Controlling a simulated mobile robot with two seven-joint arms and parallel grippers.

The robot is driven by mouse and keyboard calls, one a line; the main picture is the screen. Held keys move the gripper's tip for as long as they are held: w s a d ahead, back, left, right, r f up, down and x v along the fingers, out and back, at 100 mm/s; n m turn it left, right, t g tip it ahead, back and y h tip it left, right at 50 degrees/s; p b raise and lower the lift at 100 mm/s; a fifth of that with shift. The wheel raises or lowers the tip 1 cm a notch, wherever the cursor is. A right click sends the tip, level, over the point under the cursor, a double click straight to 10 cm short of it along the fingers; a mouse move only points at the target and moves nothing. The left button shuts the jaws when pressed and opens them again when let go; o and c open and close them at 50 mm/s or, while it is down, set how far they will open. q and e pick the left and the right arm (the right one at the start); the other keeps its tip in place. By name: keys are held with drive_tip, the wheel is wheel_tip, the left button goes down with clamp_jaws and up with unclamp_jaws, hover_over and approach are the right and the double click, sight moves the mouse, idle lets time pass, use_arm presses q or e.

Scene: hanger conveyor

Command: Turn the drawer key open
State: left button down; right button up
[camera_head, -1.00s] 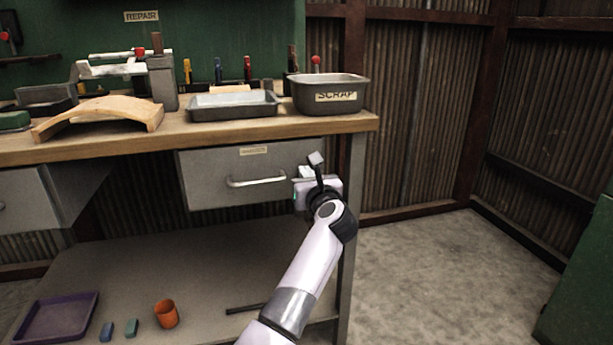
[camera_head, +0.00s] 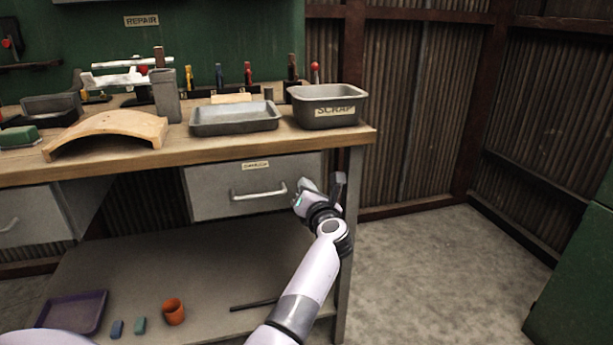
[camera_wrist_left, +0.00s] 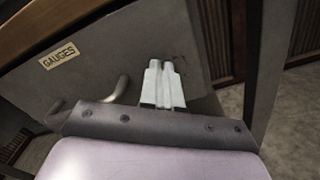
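The grey drawer (camera_head: 215,187) hangs under the right part of the bench and looks shut, with a bar handle (camera_head: 259,194) and a label. Its label reads GAUGES in the left wrist view (camera_wrist_left: 59,55). My left gripper (camera_head: 300,190) is at the right end of the drawer front, right of the handle. In the left wrist view its two pale fingers (camera_wrist_left: 163,84) are close together, pointing at the drawer front. The drawer key itself is hidden, apparently between the fingertips. My right gripper is not in view.
The wooden bench (camera_head: 220,147) carries a SCRAP bin (camera_head: 328,108), a grey tray (camera_head: 236,118) and a curved wooden piece (camera_head: 110,128). The bench leg (camera_head: 352,210) stands close right of my gripper. A purple tray (camera_head: 72,312) and orange cup (camera_head: 173,311) are on the lower shelf.

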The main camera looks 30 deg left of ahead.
use_arm(q)
drive_tip(key=m+p, duration=0.8)
drive_tip(key=m, duration=0.3)
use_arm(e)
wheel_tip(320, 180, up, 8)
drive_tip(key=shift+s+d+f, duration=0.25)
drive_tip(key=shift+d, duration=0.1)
use_arm(q)
drive_tip(key=shift+f+m, duration=0.1)
drive_tip(key=shift+m, duration=0.2)
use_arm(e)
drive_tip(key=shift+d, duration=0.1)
use_arm(q)
drive_tip(key=c, duration=1.4)
unclamp_jaws()
drive_tip(key=shift+o, duration=0.2)
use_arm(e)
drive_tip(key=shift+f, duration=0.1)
use_arm(q)
drive_tip(key=shift+d, duration=0.1)
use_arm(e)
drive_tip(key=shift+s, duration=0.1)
